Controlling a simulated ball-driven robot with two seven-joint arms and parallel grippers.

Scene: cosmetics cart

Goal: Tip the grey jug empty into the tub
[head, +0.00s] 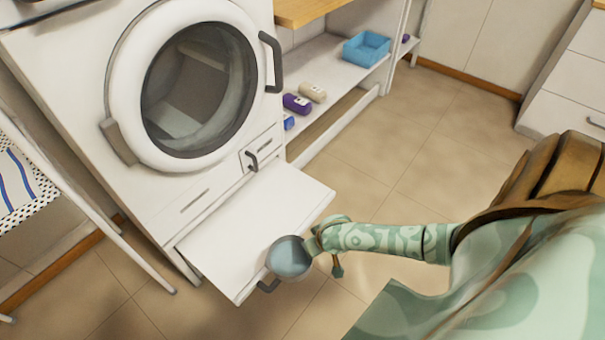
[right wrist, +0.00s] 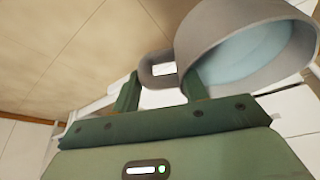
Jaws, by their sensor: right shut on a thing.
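The grey jug (head: 289,258) is over the front edge of the white pull-out shelf below the washing machine, its open mouth facing the head camera. In the right wrist view the jug (right wrist: 212,38) shows a pale blue inside; I cannot tell whether that is liquid. My right gripper (head: 314,242) is shut on the jug's handle, which sits between the fingers (right wrist: 161,92) in the wrist view. A blue open tub (head: 366,50) stands on the low shelf at the back, away from the jug. My left gripper is not in view.
The washing machine (head: 60,75) has its round door shut. The white pull-out shelf (head: 250,220) looks bare. A purple bottle (head: 297,104) and a beige bottle (head: 313,92) lie on the low shelf. A drying rack with cloth stands left. The tiled floor (head: 440,115) is clear.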

